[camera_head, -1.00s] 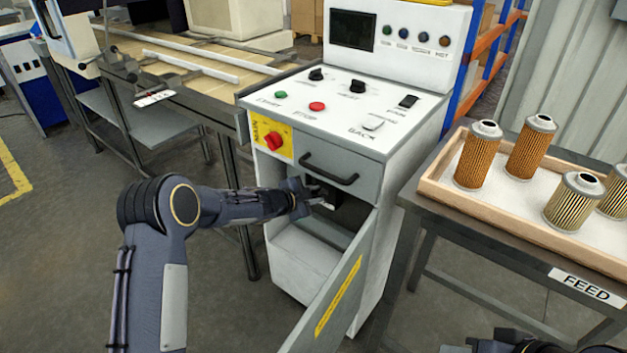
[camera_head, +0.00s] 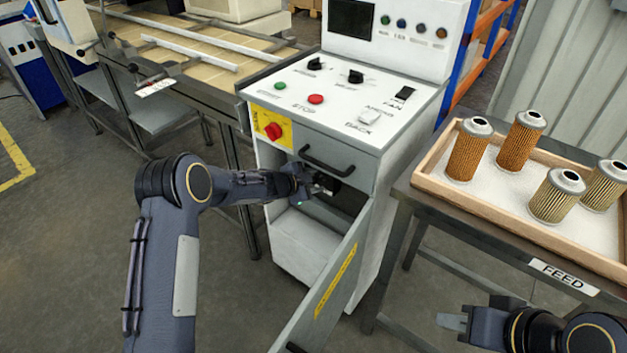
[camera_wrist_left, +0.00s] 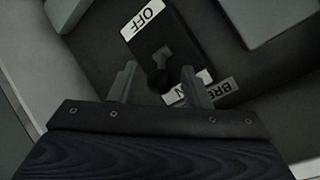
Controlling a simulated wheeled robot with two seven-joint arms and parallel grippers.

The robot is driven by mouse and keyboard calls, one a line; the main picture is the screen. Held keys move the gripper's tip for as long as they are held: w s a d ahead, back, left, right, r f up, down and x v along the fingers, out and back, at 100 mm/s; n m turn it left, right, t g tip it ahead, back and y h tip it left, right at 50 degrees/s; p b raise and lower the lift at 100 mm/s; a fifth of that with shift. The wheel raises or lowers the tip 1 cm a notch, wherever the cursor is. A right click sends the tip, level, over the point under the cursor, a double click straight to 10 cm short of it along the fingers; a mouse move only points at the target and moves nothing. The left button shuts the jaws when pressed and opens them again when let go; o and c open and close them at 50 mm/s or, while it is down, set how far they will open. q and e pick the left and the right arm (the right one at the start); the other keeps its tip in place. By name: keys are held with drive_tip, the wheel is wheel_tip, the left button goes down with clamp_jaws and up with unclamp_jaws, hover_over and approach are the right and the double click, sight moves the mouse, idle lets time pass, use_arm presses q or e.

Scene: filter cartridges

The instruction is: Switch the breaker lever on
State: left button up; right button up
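The breaker (camera_wrist_left: 179,46) is a dark block with a white OFF label at its top, inside the open compartment of the white machine (camera_head: 404,130). A white label by my right-hand finger is partly hidden. The dark round lever knob (camera_wrist_left: 157,79) shows between the fingers of my left gripper (camera_wrist_left: 160,84), which is open around it with gaps on both sides. I cannot tell the lever's exact position. In the head view my left gripper (camera_head: 322,186) is at the compartment mouth, below the drawer handle. My right gripper (camera_head: 458,321) is at the lower right, away from the machine; its opening is unclear.
The compartment door (camera_head: 335,287) hangs open toward me, right of my left arm. A red knob on a yellow plate (camera_head: 273,131) is above the left forearm. A wooden tray (camera_head: 480,206) with several filter cartridges stands on the FEED table at right.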

use_arm(q)
drive_tip(key=v, duration=0.8)
idle(0.4)
drive_tip(key=s+a+r+n+t+y+p, duration=0.1)
drive_tip(key=s+a+r+n+y+p, duration=0.2)
drive_tip(key=s+a+r+n, duration=0.45)
drive_tip(key=s+a+r+n+y+p, duration=0.35)
drive_tip(key=a+r, duration=0.45)
drive_tip(key=r, duration=0.6)
drive_tip(key=s+a+r+n+g+p, duration=0.1)
drive_tip(key=s+r+n, duration=0.1)
drive_tip(key=s, duration=0.5)
drive_tip(key=s+a+r+n+g+p, duration=0.1)
drive_tip(key=s+r+n, duration=0.1)
drive_tip(key=s, duration=0.5)
drive_tip(key=s+d+n+g+h+p, duration=0.1)
drive_tip(key=s+d, duration=0.2)
drive_tip(key=s, duration=0.6)
drive_tip(key=s+d+n+g+h+p, duration=0.1)
drive_tip(key=s+d+n+p, duration=0.1)
drive_tip(key=s, duration=0.7)
drive_tip(key=shift+d+r+g, duration=0.15)
drive_tip(key=shift+d+g, duration=0.25)
drive_tip(key=shift+d, duration=0.2)
